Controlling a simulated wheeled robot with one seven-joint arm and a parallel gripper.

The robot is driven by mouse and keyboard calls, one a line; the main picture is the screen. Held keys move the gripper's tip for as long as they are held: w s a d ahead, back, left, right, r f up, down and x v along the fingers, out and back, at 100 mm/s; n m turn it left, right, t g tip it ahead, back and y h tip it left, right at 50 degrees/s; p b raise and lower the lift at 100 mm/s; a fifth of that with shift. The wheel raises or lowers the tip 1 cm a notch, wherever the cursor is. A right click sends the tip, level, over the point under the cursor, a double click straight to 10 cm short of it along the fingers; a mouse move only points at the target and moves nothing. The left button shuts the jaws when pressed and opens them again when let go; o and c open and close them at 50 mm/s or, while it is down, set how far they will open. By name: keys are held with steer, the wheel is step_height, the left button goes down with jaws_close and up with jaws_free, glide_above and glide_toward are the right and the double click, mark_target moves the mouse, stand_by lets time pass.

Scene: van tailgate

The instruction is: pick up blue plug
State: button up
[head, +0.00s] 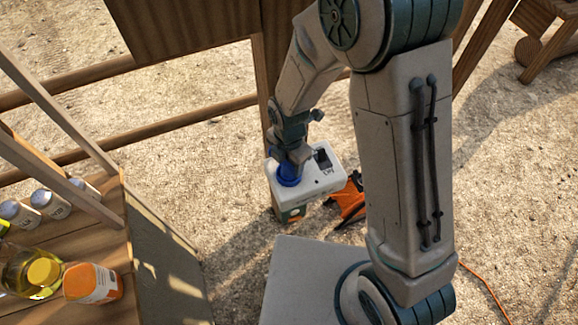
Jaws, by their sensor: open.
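The blue plug (288,178) sits at the left end of a white box-shaped unit (325,186) with a dark panel. My gripper (290,160) points down at the plug from above. Its jaws are open, with the fingertips at or just above the plug's top. The fingers hide part of the plug, and I cannot tell whether they touch it.
Wooden posts rise behind my gripper.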

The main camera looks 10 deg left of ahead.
steer(key=shift+f, duration=0.2)
steer(key=c, duration=0.9)
steer(key=shift+r, duration=0.1)
steer(key=shift+r, duration=0.35)
step_height(320, 180, up, 3)
steer(key=shift+w, duration=0.1)
steer(key=w+d+r, duration=0.2)
steer(key=d, duration=0.1)
steer(key=w+d+r, duration=0.2)
steer(key=w, duration=0.1)
steer(key=w+d+r, duration=0.2)
steer(key=d+r, duration=0.1)
steer(key=shift+w+d+r+b, duration=0.1)
steer(key=shift+w+d+b, duration=0.2)
steer(key=shift+w+b, duration=0.1)
